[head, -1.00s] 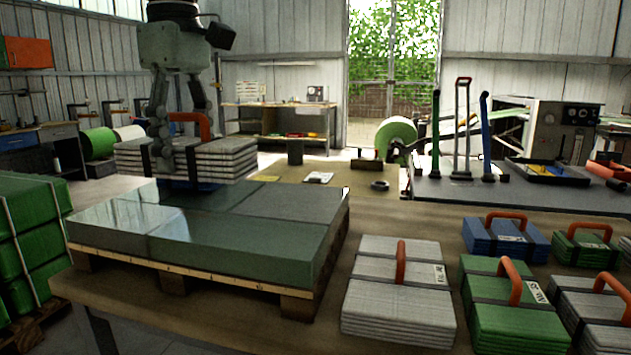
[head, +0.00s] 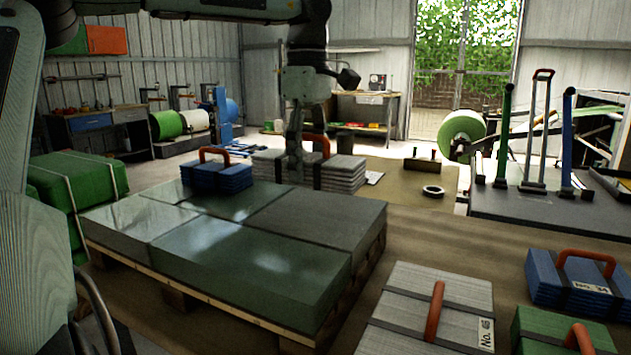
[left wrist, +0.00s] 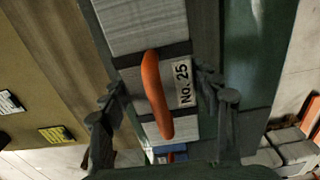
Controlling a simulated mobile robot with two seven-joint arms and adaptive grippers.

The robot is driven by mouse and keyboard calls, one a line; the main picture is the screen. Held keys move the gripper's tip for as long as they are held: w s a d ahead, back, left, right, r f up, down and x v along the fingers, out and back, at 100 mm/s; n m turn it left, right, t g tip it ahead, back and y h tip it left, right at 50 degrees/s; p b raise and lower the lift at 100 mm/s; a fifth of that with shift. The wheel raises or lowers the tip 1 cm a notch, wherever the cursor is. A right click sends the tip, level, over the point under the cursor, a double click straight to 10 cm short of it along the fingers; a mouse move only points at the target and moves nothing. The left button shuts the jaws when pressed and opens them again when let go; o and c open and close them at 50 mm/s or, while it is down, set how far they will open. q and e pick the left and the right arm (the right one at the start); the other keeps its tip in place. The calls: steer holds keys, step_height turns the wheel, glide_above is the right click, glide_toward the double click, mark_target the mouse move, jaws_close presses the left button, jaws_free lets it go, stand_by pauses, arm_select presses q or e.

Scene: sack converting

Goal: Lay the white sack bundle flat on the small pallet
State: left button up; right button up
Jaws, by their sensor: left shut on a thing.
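The white sack bundle (head: 345,172), with dark straps and an orange handle, hangs level at the far edge of the pallet. My left gripper (head: 305,150) is shut on it from above. In the left wrist view the bundle (left wrist: 150,28) shows a "No. 25" label, with its handle between the fingers of the gripper (left wrist: 160,100). The small pallet (head: 215,303) is wooden and topped with grey-green slabs. A blue bundle (head: 232,180) lies on its back left part. I cannot tell whether the white bundle touches anything below. My right gripper is out of view.
Another white bundle (head: 465,290), a green bundle (head: 535,335) and a blue bundle (head: 560,290) lie at the front right. Green stacked bundles (head: 85,170) stand left of the pallet. The slabs' front and right parts are bare.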

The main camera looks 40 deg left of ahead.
mark_target(315, 205)
arm_select(q)
steer(key=shift+w+a+f, duration=0.1)
steer(key=shift+w+f, duration=0.4)
steer(key=shift+w, duration=0.35)
steer(key=shift+w+f, duration=0.1)
steer(key=shift+f, duration=0.1)
step_height(315, 205, down, 3)
steer(key=shift+f, duration=0.4)
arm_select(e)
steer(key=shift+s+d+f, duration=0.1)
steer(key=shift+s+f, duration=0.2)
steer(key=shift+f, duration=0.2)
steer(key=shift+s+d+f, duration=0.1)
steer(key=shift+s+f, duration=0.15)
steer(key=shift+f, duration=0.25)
arm_select(q)
steer(key=o, duration=1.3)
steer(key=shift+c, duration=0.2)
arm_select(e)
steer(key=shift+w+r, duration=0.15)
